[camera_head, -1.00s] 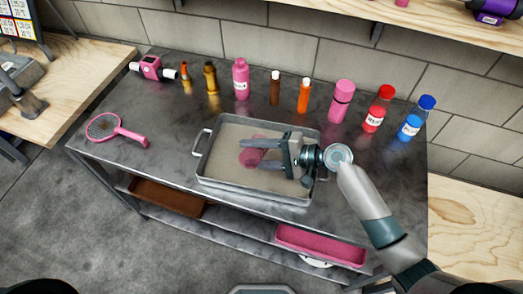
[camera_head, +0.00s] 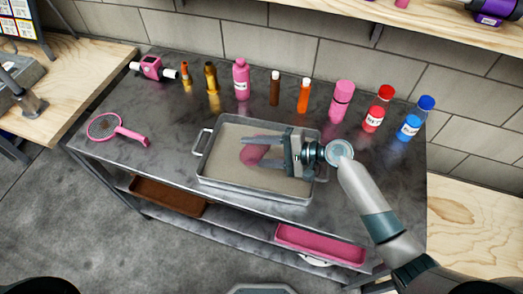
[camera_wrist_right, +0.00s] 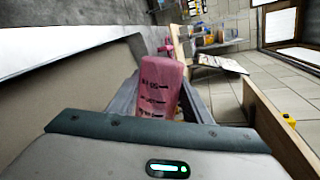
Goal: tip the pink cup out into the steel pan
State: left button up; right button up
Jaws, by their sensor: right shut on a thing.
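The pink cup (camera_head: 252,155) is between the fingers of my right gripper (camera_head: 262,150), over the steel pan (camera_head: 252,189). In the right wrist view the translucent pink cup (camera_wrist_right: 161,88) with dark measuring marks sits between both fingers, which are shut on it. In the head view the fingers point left and partly cover the cup, and it looks tilted. The pan is a wide rectangular tray with side handles, and its floor looks covered in sandy beige. I cannot tell whether anything is leaving the cup. My left gripper is not in view.
Several bottles stand along the back of the dark table, among them a pink bottle (camera_head: 241,80), a red bottle (camera_head: 378,108) and a blue bottle (camera_head: 415,118). A pink-handled strainer (camera_head: 118,130) lies at the left. A pink tray (camera_head: 320,245) sits on the lower shelf.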

jog(key=shift+w+d+r+m+y+p, duration=0.2)
jog(key=shift+w+r+m+y+p, duration=0.25)
jog(key=shift+m, duration=0.35)
dwell(0.9)
jog(key=shift+w+d+r+m+g, duration=0.1)
jog(key=shift+w+d+m+g, duration=0.1)
jog(key=shift+w+m+g, duration=0.35)
dwell(1.5)
jog(key=shift+s, duration=0.1)
jog(key=shift+s+a+f+n+t+h+b, duration=0.15)
jog(key=shift+s+f+n+t+h+b, duration=0.15)
jog(key=shift+n, duration=0.25)
jog(key=shift+s+a+f+n+t+h+b, duration=0.1)
jog(key=shift+s+f+n+t+b, duration=0.15)
jog(key=shift+s+n, duration=0.2)
jog(key=shift+s+a+f+n, duration=0.1)
jog(key=shift+f+n, duration=0.1)
jog(key=shift+n, duration=0.35)
jog(key=shift+r, duration=0.2)
jog(key=shift+f, duration=0.1)
